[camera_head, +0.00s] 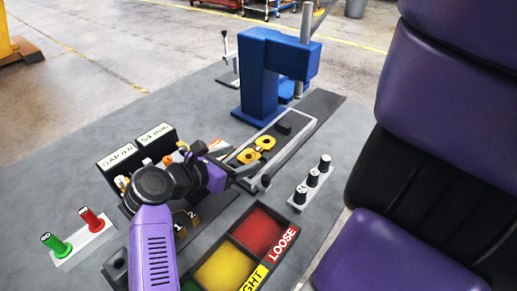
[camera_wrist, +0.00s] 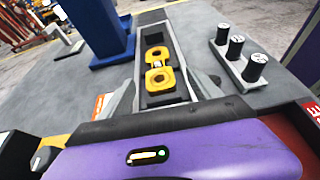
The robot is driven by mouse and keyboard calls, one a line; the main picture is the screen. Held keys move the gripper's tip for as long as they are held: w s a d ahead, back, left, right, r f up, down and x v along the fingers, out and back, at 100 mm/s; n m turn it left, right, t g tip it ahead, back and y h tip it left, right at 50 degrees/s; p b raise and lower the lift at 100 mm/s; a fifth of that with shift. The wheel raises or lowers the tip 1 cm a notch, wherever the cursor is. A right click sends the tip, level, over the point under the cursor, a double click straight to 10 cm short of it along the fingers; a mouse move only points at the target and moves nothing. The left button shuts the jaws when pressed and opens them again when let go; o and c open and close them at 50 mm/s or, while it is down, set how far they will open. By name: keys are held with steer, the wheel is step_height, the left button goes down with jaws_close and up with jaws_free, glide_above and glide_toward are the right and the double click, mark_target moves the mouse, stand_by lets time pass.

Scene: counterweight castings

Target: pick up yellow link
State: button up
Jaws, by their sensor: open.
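The yellow link (camera_head: 257,150) has two ring-like ends with dark holes. It lies in a long grey-framed fixture (camera_head: 300,122) on the grey table, its length running along the fixture. In the wrist view the link (camera_wrist: 158,79) sits straight ahead, between the lines of my fingers. My gripper (camera_head: 244,171) is open and empty near the front end of the fixture, just short of the link. In the wrist view the fingers of my gripper (camera_wrist: 163,92) show on both sides of the fixture's near end. I cannot tell the exact height gap.
A blue press (camera_head: 262,75) stands behind the fixture. Coloured bins (camera_head: 262,231) lie in front. Red and green plugs (camera_head: 92,220) stand at left, with black labelled boxes (camera_head: 155,137) behind my arm.

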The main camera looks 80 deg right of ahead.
mark_target(255, 151)
steer(key=shift+p+x, duration=0.45)
steer(key=shift+x, duration=2.1)
steer(key=shift+w+d, duration=0.1)
steer(key=shift+r, duration=0.15)
jaws_close()
